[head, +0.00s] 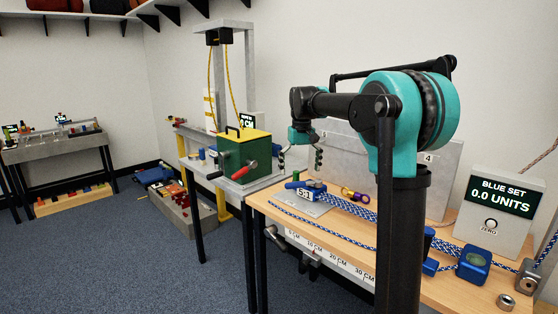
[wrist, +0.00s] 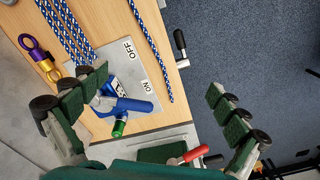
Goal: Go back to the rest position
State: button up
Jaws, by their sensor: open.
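My gripper (head: 300,165) hangs from my teal and black arm with its fingers spread, over the left end of the wooden bench (head: 262,202). Nothing is between the fingers. In the wrist view my gripper (wrist: 157,84) is open, one finger at each side. Between and beyond them is a blue lever device (wrist: 128,104) with a green tip, on a grey plate (wrist: 142,66) marked OFF and ON. In the head view the blue device (head: 300,186) sits below the fingers, apart from them, beside a 5:1 label.
A green box with a yellow top (head: 240,156) and red-handled crank stands left of my gripper. Blue-white ropes (head: 345,205) run along the bench. A display box (head: 492,215) reads 0.0 units at right. A purple and gold fitting (wrist: 40,55) lies nearby. Blue floor is open at left.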

jog(key=s+d+f+m+t, duration=0.1)
jog(key=s+d+f, duration=0.3)
jog(key=s+f, duration=0.4)
jog(key=s+d+f+t, duration=0.1)
jog(key=s+d+f, duration=0.2)
jog(key=s+f, duration=0.6)
jog(key=s+d+f+m+t, duration=0.1)
jog(key=s+d+f, duration=0.3)
jog(key=s+f, duration=0.4)
jog(key=s+t, duration=0.1)
jog(key=s, duration=0.5)
jog(key=shift+d+f+m, duration=0.3)
jog(key=shift+s+d, duration=0.1)
